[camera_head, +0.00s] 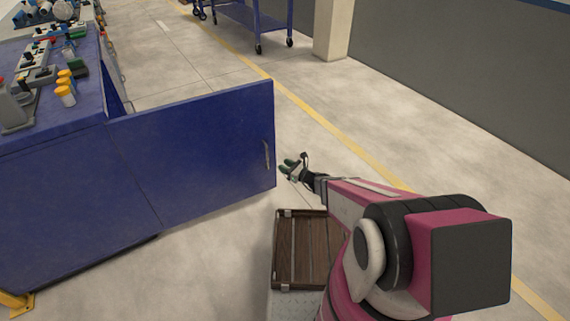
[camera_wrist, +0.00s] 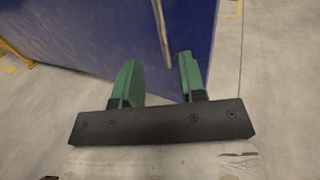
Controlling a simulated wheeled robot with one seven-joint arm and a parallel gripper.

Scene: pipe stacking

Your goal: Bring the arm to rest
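My gripper (camera_head: 290,167) is at the end of my pink and grey arm, just right of the handle of an open blue cabinet door. In the wrist view my gripper (camera_wrist: 161,75) shows two green fingertips set apart with nothing between them. The blue door (camera_head: 200,150) and its metal handle (camera_head: 266,154) stand near the fingers. The door also fills much of the wrist view (camera_wrist: 90,35), with the handle (camera_wrist: 161,30) beyond the gap between the fingers. I cannot tell from these views whether the fingers touch the door.
A brown slatted tray (camera_head: 300,250) lies below my arm. The blue workbench (camera_head: 60,200) at left carries small bottles (camera_head: 66,88) and tools. A blue cart (camera_head: 250,20) and a pillar (camera_head: 333,30) stand at the back. Open floor lies right of the door.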

